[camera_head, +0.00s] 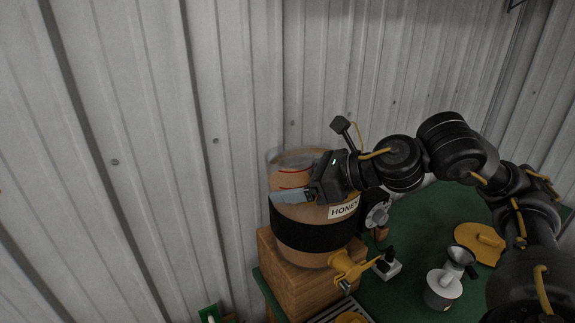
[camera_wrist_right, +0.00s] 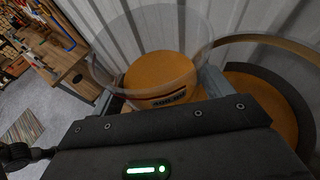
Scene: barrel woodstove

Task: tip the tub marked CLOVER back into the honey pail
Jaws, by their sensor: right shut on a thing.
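The honey pail (camera_head: 300,238) has a HONEY label, a dark band and a yellow tap (camera_head: 347,266), and stands on a wooden block. In the wrist view its rim (camera_wrist_right: 272,42) and amber inside show at the right. My right gripper (camera_head: 297,196) is shut on a clear tub (camera_head: 293,158), which appears over or just beside the pail's top. In the wrist view the tub (camera_wrist_right: 118,45) sits between the fingers with amber honey at its bottom. Its label (camera_wrist_right: 168,100) is too small to read. I cannot tell how far it tilts. My left gripper is out of view.
The wooden block (camera_head: 284,276) stands on a green tabletop (camera_head: 420,222) against a corrugated wall. A yellow lid (camera_head: 478,243), a pale pot (camera_head: 441,292) and a small white object (camera_head: 388,268) lie right of the pail, near my right arm.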

